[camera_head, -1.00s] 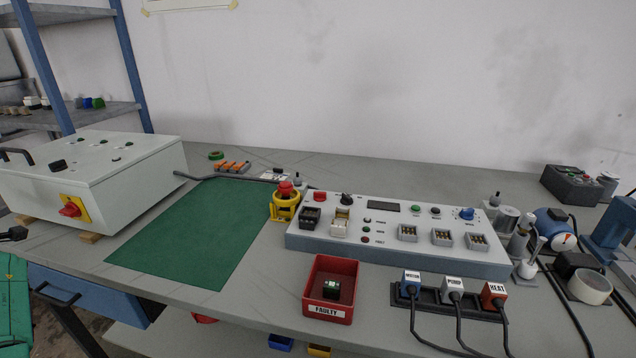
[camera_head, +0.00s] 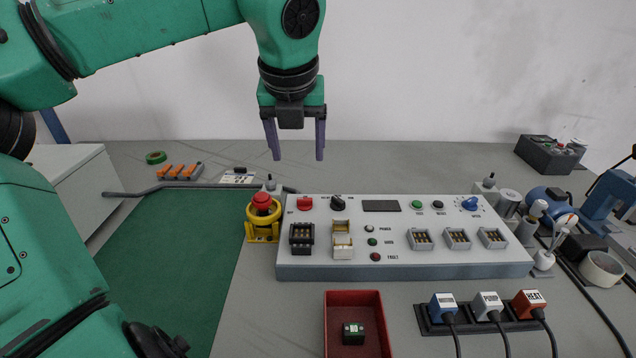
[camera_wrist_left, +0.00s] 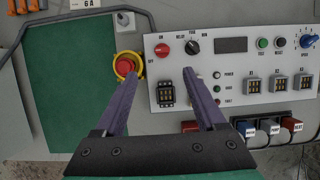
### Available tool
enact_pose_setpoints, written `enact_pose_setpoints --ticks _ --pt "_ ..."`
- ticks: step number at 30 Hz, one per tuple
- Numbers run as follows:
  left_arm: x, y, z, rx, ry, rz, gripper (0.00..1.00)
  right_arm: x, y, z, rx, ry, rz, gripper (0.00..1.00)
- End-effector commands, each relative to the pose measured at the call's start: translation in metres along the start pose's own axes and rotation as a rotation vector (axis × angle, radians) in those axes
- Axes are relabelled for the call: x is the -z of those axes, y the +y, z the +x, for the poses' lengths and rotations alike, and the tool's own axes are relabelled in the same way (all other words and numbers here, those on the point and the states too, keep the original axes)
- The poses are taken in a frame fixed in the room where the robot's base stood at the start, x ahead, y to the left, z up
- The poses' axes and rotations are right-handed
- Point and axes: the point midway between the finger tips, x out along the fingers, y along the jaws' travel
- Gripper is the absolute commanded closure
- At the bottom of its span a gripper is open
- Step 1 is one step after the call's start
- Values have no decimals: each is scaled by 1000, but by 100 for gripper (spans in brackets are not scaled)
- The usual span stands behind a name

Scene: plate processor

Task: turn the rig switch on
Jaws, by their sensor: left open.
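The control panel (camera_head: 400,255) is a white sloped box on the bench. A red rotary knob (camera_head: 304,203) sits at its top left; in the left wrist view this knob (camera_wrist_left: 162,48) has ON printed above and OFF at its lower left. Its exact setting is too small to tell. A black selector knob (camera_head: 337,202) is to its right. My left gripper (camera_head: 295,156) is open and empty, fingers pointing down, appearing above the panel's top-left part and apart from it. In the left wrist view its open fingers (camera_wrist_left: 160,78) frame the panel's left end. My right gripper is out of view.
A red emergency button in a yellow collar (camera_head: 262,210) stands just left of the panel. A red bin (camera_head: 328,325) and a plug strip (camera_head: 430,322) are in front. A green mat (camera_head: 190,235) lies left, partly behind my left arm. A black box (camera_head: 550,152) is back right.

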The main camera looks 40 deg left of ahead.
Motion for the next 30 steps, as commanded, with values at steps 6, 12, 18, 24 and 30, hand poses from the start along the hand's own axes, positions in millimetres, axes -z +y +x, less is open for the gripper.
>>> enact_pose_setpoints --ticks 6,12,18,24,30 --pt "2 2 40 -9 7 6 28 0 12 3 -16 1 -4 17" --pt "2 1 94 -6 8 4 28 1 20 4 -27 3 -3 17" --pt "2 1 134 -5 6 3 28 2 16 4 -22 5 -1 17" --pt "1 1 144 -3 2 2 28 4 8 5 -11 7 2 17" --pt "1 0 143 -2 2 2 47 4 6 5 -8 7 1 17"
